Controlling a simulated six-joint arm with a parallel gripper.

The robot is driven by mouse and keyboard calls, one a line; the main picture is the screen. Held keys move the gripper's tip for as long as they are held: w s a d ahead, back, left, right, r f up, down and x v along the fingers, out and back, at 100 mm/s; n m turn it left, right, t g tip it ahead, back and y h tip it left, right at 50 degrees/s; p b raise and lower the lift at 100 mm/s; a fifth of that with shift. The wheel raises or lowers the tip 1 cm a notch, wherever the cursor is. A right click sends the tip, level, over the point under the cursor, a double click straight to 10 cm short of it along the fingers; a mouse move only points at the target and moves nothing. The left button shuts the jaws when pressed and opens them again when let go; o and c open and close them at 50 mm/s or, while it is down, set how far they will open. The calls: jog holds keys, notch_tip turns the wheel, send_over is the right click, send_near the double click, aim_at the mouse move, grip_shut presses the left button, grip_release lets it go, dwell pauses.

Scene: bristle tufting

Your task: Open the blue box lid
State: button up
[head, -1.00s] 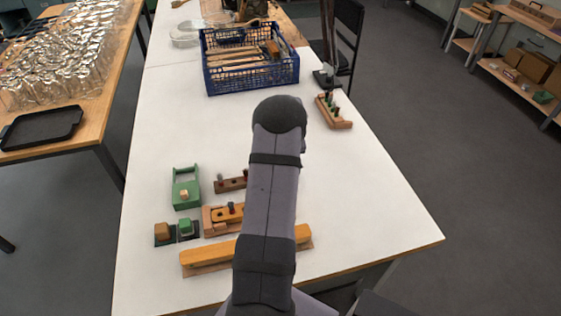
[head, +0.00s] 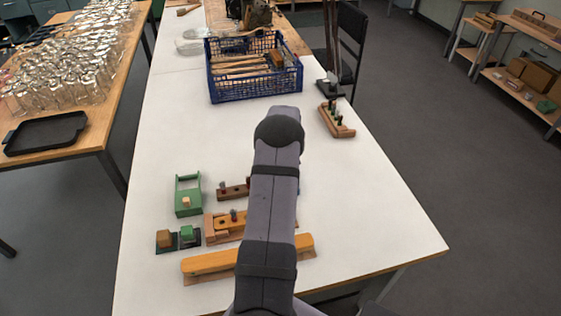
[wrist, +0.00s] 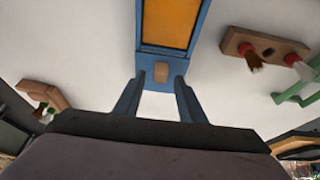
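The blue box (wrist: 147,57) shows in the wrist view as a blue frame around a flat orange panel, with a small wooden knob (wrist: 161,72) at its near end. My gripper (wrist: 160,77) has two blue fingers pointing at this end. They are apart, one on each side of the knob, with a visible gap on both sides. I cannot tell how deep the fingertips reach. In the head view my arm hides the blue box and my gripper. Whether the orange panel is the lid or the inside of the box is unclear.
A green box with a knob (head: 188,207), a brown peg block (head: 233,190) and a long orange bar (head: 210,263) lie on the white table. A blue crate (head: 255,88) of tools stands at the back. The table's right side is mostly clear.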

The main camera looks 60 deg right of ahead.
jog(key=shift+s, duration=0.1)
jog(key=b+v, duration=0.2)
jog(key=v, duration=0.5)
dwell(0.5)
jog(key=shift+a+r, duration=0.1)
jog(key=shift+a, duration=0.05)
jog(key=w+a+r+n+y, duration=0.1)
jog(key=w+a+n, duration=0.15)
jog(key=a, duration=0.75)
jog(key=w+a+r+n+y, duration=0.1)
jog(key=w+a, duration=0.2)
jog(key=a, duration=0.8)
jog(key=w+a+r+n+y, duration=0.1)
jog(key=w+a+r, duration=0.15)
jog(key=a, duration=0.75)
jog(key=s+a+f+n+g, duration=0.1)
jog(key=s+a+n, duration=0.1)
jog(key=s+a, duration=0.5)
jog(key=s+a+f+n+g, duration=0.1)
jog(key=s+a, duration=0.6)
jog(key=a, duration=0.7)
jog(key=shift+n+g, duration=0.6)
jog(key=shift+n, duration=0.15)
